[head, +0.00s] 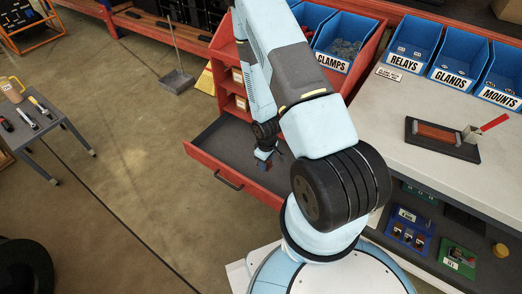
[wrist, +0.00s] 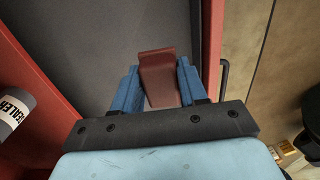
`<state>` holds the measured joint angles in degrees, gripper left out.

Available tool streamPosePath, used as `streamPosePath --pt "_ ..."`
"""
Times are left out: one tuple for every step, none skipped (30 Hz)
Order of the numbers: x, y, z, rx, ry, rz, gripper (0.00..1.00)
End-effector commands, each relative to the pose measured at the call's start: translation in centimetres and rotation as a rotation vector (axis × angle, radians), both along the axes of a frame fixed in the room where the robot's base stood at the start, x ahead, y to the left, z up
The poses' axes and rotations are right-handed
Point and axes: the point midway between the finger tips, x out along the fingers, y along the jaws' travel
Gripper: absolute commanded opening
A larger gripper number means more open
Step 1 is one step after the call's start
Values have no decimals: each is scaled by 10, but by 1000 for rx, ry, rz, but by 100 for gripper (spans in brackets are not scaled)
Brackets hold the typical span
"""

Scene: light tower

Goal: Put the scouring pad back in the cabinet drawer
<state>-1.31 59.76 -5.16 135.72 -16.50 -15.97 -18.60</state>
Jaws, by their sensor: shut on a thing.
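My gripper (head: 266,157) is over the open drawer (head: 225,145) of the red cabinet (head: 222,48) in the head view. In the wrist view my gripper (wrist: 158,88) has its blue fingers shut on the scouring pad (wrist: 157,72), a reddish-brown block that sticks out past the fingertips. The drawer's dark grey floor (wrist: 95,35) lies beyond the pad, with red walls on both sides. In the head view the pad is small and mostly hidden by the fingers. I cannot tell whether the pad touches the drawer floor.
A bottle with "SEALER" lettering (wrist: 16,112) stands at the left in the wrist view. The drawer handle (head: 228,181) faces open floor. A workbench (head: 390,110) with blue bins is at right. A small grey table (head: 35,128) with tools stands at left.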

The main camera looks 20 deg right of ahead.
Motion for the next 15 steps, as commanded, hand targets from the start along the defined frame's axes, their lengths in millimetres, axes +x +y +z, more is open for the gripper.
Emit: streamPosePath --pt "-2 1 -2 0 0 5 14" --pt "-1 1 -3 0 -1 8 14" --pt "2 2 -5 0 -2 9 14" --pt "5 2 -6 1 -3 10 14" --pt "9 3 -8 0 -2 10 14" --pt "16 4 -11 0 -4 10 14" --pt "22 5 -14 0 -4 10 14" --pt "27 6 -17 1 -3 10 14" --pt "36 8 -20 1 -4 9 14" --pt "42 9 -23 1 -4 9 14" --pt "48 10 -25 1 -3 9 14" --pt "56 11 -29 0 -4 9 14" --pt "61 12 -32 0 -2 9 14" --pt "67 13 -35 0 -4 9 14" --pt "75 14 -38 0 -2 9 14"
